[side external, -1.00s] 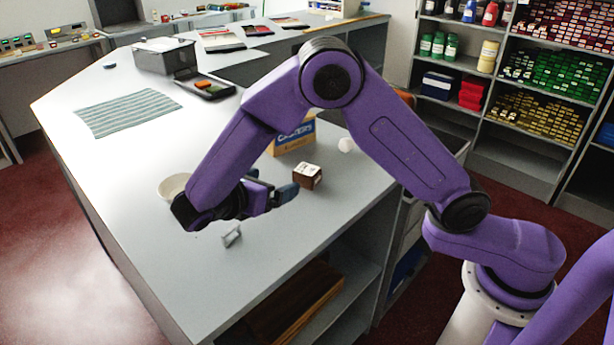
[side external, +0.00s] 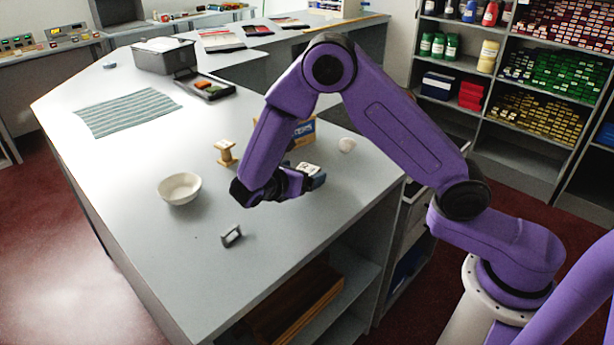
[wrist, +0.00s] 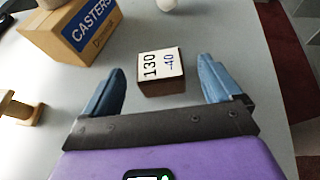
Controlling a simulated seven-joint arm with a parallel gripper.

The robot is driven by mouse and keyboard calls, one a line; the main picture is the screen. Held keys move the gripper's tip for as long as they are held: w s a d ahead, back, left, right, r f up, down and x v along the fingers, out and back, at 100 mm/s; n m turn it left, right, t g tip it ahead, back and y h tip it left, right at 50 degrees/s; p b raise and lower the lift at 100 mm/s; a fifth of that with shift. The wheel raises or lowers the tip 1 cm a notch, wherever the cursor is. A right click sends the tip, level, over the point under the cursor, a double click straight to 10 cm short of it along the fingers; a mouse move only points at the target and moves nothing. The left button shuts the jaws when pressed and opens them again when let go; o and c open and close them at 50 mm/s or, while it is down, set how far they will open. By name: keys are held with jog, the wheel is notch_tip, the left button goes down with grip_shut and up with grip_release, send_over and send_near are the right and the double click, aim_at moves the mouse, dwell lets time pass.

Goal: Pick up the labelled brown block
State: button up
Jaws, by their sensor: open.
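The labelled brown block (wrist: 162,72) lies on the counter in the wrist view, its white top label reading "130" and "-40". It sits just ahead of and between the fingers of my gripper (wrist: 165,82), which is open with blue fingertips on either side and a gap to each. In the side view my gripper (side external: 312,178) is low at the block (side external: 308,168), and mostly hides it; only the pale top shows. I cannot tell there whether the fingers touch it.
A casters box (wrist: 75,30) stands behind and left of the block. A wooden spool (side external: 226,153), a white bowl (side external: 180,188), a small grey stand (side external: 232,236) and a white round object (side external: 346,145) are nearby. A striped cloth (side external: 128,111) lies farther left.

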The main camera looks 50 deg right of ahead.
aim_at(306, 170)
jog(key=shift+x, duration=1.6)
jog(key=c, duration=1.1)
jog(key=shift+r, duration=0.15)
